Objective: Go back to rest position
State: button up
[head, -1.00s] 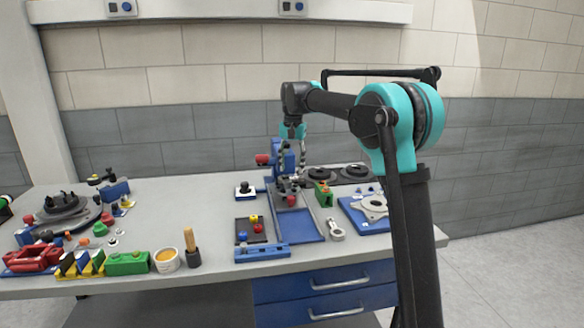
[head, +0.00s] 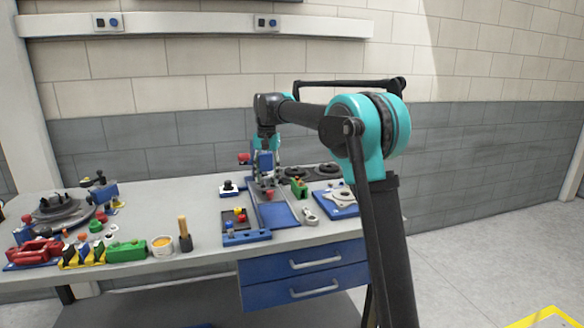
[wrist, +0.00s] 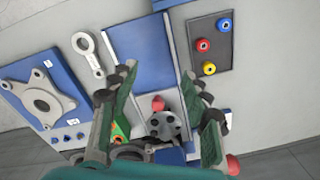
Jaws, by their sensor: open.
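My arm is raised over the back of the workbench, with its end pointing down. My gripper (wrist: 165,95) is open in the wrist view, its two green and grey fingers spread wide with nothing held between them. Beyond the fingers are a blue fixture plate (wrist: 140,50) and a grey round part with a red knob (wrist: 160,120). In the head view the gripper is partly hidden against the blue upright of the fixture (head: 263,160), and whether it touches the upright cannot be told.
The workbench (head: 150,200) holds a dark tray with coloured knobs (head: 236,216), a grey flange on a blue plate (head: 340,197), a ring-ended link (head: 309,215) and a wooden-handled tool (head: 184,233). A green block (head: 299,187) stands near the fixture. Space above the bench is open.

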jog(key=s+d+f+n+t, duration=0.1)
jog(key=s+d+f+t, duration=0.1)
jog(key=s+d+f, duration=0.8)
jog(key=s+d+f+n+t, duration=0.1)
jog(key=s+d+f, duration=0.6)
jog(key=s+d, duration=0.7)
jog(key=s+d+f, duration=0.2)
jog(key=s+f, duration=0.1)
jog(key=s, duration=0.3)
jog(key=s+d+f+t, duration=0.1)
jog(key=s+d+f, duration=0.1)
jog(key=s+f, duration=0.2)
jog(key=shift+s+f, duration=0.25)
jog(key=shift+s, duration=0.7)
